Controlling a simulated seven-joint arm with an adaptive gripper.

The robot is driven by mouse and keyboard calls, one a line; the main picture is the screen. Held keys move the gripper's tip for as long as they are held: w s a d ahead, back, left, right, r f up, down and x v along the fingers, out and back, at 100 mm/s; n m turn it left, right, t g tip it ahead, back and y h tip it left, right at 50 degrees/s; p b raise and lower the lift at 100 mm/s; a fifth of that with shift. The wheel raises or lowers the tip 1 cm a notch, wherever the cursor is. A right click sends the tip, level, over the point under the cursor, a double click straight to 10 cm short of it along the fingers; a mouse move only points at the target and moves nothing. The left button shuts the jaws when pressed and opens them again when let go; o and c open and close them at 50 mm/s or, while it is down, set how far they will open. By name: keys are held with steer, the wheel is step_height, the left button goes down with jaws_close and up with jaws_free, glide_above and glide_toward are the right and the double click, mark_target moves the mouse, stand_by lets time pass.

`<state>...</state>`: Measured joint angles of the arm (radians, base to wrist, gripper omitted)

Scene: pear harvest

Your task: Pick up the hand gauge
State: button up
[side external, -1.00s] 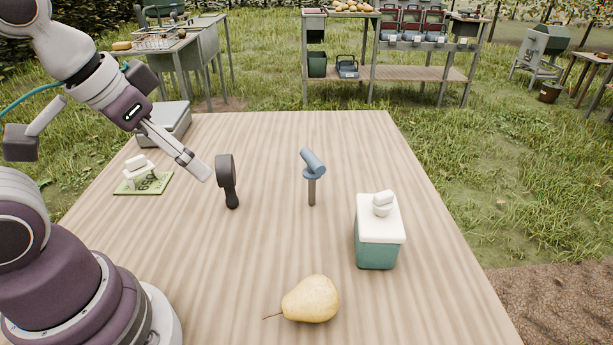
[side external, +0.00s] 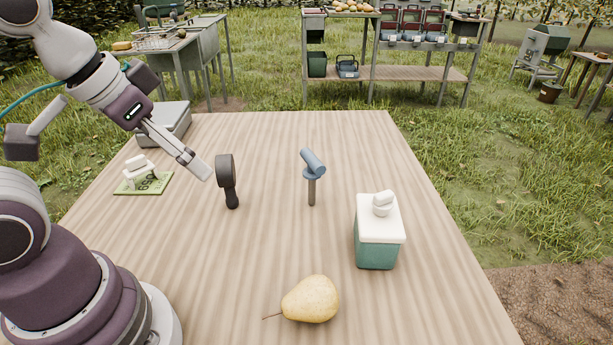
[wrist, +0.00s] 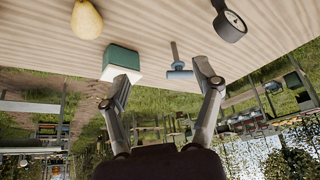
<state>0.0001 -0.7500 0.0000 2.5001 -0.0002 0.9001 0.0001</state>
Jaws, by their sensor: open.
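A yellow pear (side external: 311,299) lies in front. A green card (side external: 156,184) with white pieces and a grey case (side external: 176,124) are at left. The table (side external: 260,250) between is clear.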

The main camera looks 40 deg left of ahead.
mark_target(223, 166)
steer(key=w+a+f+n+g+y, duration=0.1)
steer(key=f+n+y, duration=0.2)
steer(key=f, duration=0.1)
steer(key=a+f+n+g+y, duration=0.1)
steer(key=a+f+n+y, duration=0.1)
steer(key=f+n+y, duration=0.2)
steer(key=w+a+f+n+g+y, duration=0.1)
steer(key=f+n+y, duration=0.3)
steer(key=f, duration=0.1)
steer(key=shift+w+a+f+g, duration=0.3)
steer(key=shift+a+f+g, duration=0.05)
steer(key=shift+g, duration=0.05)
steer(key=w+t+y, duration=0.1)
steer(key=t, duration=0.1)
steer(key=t+y, duration=0.1)
steer(key=t, duration=0.1)
steer(key=w+t+y, duration=0.1)
steer(key=t, duration=0.2)
steer(key=shift+w+r+y, duration=0.15)
steer(key=shift+w+y, duration=0.15)
steer(key=w+a, duration=0.2)
steer(key=w+a+t, duration=0.1)
steer(key=w+a, duration=0.1)
steer(key=a, duration=0.1)
steer(key=w+a+r+t, duration=0.1)
steer(key=w+a, duration=0.1)
steer(key=a, duration=0.1)
steer(key=shift+w+r, duration=0.1)
steer(key=shift+w, duration=0.2)
jaws_close()
